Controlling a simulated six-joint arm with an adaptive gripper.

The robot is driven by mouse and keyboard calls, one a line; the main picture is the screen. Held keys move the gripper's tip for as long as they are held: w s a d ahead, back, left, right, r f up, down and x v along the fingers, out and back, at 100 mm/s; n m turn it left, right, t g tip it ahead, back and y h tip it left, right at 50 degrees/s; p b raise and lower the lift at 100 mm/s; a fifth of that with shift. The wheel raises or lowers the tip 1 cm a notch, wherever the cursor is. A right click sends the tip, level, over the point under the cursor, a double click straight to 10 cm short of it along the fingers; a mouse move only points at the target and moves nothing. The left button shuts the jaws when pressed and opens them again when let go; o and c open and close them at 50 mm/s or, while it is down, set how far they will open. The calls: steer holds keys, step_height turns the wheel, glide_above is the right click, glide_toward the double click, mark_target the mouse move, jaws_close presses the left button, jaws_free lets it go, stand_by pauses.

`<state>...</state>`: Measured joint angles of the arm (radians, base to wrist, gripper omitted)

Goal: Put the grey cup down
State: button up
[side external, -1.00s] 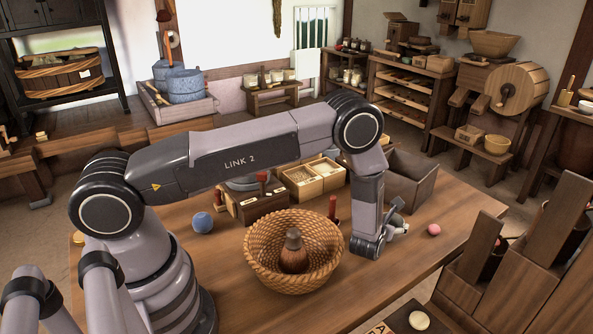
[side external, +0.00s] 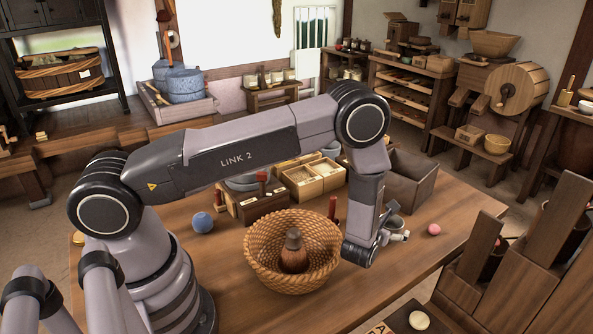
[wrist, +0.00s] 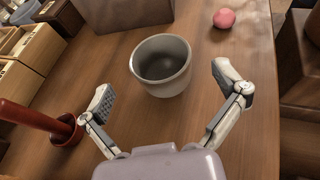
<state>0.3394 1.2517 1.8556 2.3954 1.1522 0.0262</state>
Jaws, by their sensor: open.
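The grey cup (wrist: 162,82) stands upright on the wooden table in the wrist view, a little ahead of my open fingers and apart from both. Its mouth is open and dark inside. In the side external view the cup (side external: 397,222) shows only partly, behind my gripper (side external: 398,237). In the wrist view my gripper (wrist: 164,86) has its two fingers spread wide, with nothing between the pads.
A pink ball (wrist: 224,18) lies beyond the cup to the right. A red-handled tool in a round base (wrist: 62,128) stands at the left. A wicker basket (side external: 262,276) holding a whisk sits left of my gripper. A brown open box (side external: 412,183) stands behind the cup.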

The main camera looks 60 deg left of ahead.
steer(key=v, duration=0.7)
steer(key=shift+s+r, duration=0.1)
steer(key=s+a+r+n+g+y, duration=0.1)
steer(key=a+r+n+g+y, duration=0.15)
steer(key=a+r+n, duration=0.35)
steer(key=s+a+r+n+g+y, duration=0.1)
steer(key=a+r+n+y, duration=0.15)
steer(key=r, duration=0.65)
steer(key=s+a+r+n+g, duration=0.6)
steer(key=s+a+r+n, duration=0.2)
steer(key=s+r+n, duration=0.25)
steer(key=s+d+r+n+t+h, duration=0.1)
steer(key=s+d+r+n+h, duration=0.1)
steer(key=s, duration=0.4)
steer(key=s+d+r+n+h, duration=0.3)
steer(key=s+n+h, duration=0.1)
steer(key=s+n, duration=0.2)
steer(key=s+d+r+n+t+h, duration=0.1)
steer(key=s+d+r+n+h, duration=0.2)
steer(key=s, duration=0.4)
steer(key=shift+s+n+t+h, duration=0.2)
steer(key=shift+n+t+h, duration=0.15)
steer(key=shift+n+h, duration=0.3)
